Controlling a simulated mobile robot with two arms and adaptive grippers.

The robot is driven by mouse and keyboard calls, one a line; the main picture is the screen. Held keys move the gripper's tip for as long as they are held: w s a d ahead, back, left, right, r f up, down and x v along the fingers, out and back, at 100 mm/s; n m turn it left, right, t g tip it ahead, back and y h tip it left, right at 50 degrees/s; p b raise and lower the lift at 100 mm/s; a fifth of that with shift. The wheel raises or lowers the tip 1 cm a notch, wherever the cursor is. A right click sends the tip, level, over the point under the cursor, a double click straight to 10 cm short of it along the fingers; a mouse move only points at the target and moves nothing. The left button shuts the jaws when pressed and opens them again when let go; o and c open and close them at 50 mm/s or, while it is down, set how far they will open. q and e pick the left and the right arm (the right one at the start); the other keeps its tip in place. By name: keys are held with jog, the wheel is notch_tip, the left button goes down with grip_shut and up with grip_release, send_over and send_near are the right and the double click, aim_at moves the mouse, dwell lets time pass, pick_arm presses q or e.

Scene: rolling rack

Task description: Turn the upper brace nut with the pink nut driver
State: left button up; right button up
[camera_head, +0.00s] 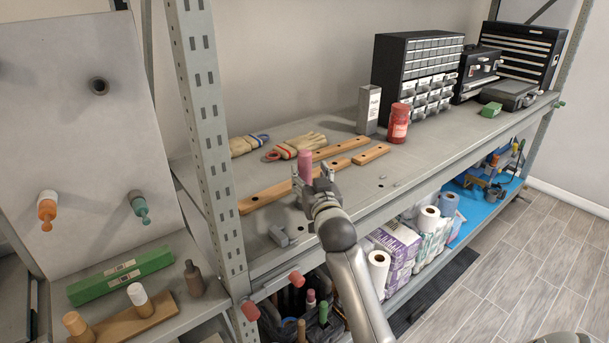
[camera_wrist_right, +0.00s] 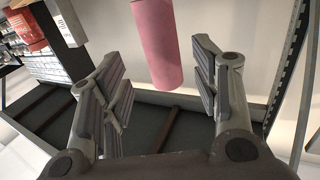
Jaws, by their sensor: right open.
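The pink nut driver shows as a pink cylindrical handle (camera_head: 305,165) above the long shelf in the head view. Its lower part is hidden behind my right gripper (camera_head: 313,180). In the right wrist view the pink handle (camera_wrist_right: 158,42) lies ahead, in the gap between the two spread fingers of my right gripper (camera_wrist_right: 160,82), with visible space on both sides. The right gripper is open and holds nothing. I cannot make out which part is the upper brace nut. My left gripper is not in view.
Wooden bars (camera_head: 272,194) and gloves (camera_head: 298,145) lie on the shelf (camera_head: 400,160), near a red jar (camera_head: 398,123) and a drawer cabinet (camera_head: 408,75). A perforated upright (camera_head: 205,130) stands left. A panel (camera_head: 75,110) holds orange (camera_head: 47,207) and teal (camera_head: 138,204) tools.

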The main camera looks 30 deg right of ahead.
aim_at(306, 168)
jog(key=p+x, duration=0.1)
jog(key=x, duration=0.2)
jog(key=shift+a+r+p, duration=0.1)
jog(key=shift+p, duration=0.25)
jog(key=shift+x, duration=1)
jog(key=shift+w, duration=0.25)
jog(key=shift+s, duration=0.1)
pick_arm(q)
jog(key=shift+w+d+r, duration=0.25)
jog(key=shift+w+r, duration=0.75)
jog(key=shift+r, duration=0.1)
pick_arm(e)
grip_shut()
